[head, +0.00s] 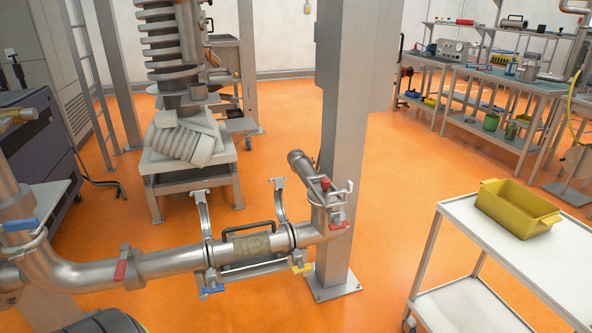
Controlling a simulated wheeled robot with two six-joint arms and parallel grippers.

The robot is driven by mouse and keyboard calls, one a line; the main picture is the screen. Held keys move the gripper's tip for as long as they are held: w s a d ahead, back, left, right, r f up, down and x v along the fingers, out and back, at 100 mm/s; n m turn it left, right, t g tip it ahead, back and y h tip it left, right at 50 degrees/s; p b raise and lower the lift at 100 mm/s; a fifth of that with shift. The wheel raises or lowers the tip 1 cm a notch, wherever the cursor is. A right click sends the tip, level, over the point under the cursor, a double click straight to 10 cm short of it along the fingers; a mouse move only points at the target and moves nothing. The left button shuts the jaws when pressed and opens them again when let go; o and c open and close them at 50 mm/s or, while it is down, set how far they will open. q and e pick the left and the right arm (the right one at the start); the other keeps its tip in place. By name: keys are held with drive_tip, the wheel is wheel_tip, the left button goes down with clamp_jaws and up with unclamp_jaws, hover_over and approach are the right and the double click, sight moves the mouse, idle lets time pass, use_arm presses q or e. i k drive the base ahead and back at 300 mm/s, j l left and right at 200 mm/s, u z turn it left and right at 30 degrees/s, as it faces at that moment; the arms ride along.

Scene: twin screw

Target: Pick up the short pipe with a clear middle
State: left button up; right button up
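The short pipe with a clear middle (251,246) sits in the pipe run at the lower centre. A brownish-yellow colour shows in its middle section, and a dark handle (246,228) arches over it. At its left end a clamp (203,214) has a curved half standing upward, with a blue lever (213,290) hanging below. At its right end a similar clamp (281,201) stands upward, with a yellow lever (302,268) below. Neither of my grippers is in view.
A steel column (344,150) stands behind the right pipe elbow. Metal piping with a red lever (120,270) runs off left. A white cart (470,237) with a yellow bin (517,209) stands at the right. Orange floor is open between column and cart.

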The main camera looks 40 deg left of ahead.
sight(224, 250)
drive_tip(key=u, duration=1.65)
drive_tip(key=i+l, duration=0.1)
drive_tip(key=l+u, duration=0.1)
drive_tip(key=l, duration=0.2)
drive_tip(key=i, duration=0.05)
